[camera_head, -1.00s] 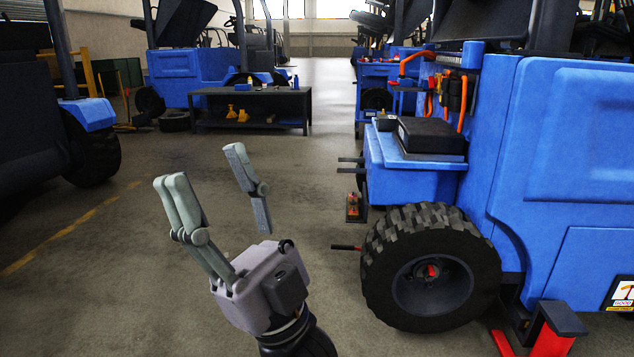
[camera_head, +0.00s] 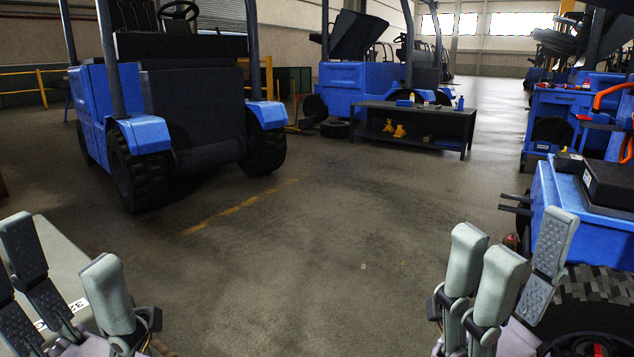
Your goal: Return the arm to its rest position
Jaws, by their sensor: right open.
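My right gripper (camera_head: 521,248) is at the lower right. Its grey fingers point up and stand apart, open, with nothing between them. It shows in front of the wheel (camera_head: 603,312) and blue body of the right forklift, with no visible grip on either. My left gripper (camera_head: 62,265) is at the lower left, cut by the bottom edge. The wrists of both arms are mostly outside the picture.
A blue forklift (camera_head: 155,134) stands at the left. A dark low bench (camera_head: 425,122) with yellow stands on its shelf is farther back. The concrete floor (camera_head: 330,245) between the grippers is clear. A dark flat box (camera_head: 610,184) sits on the right forklift.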

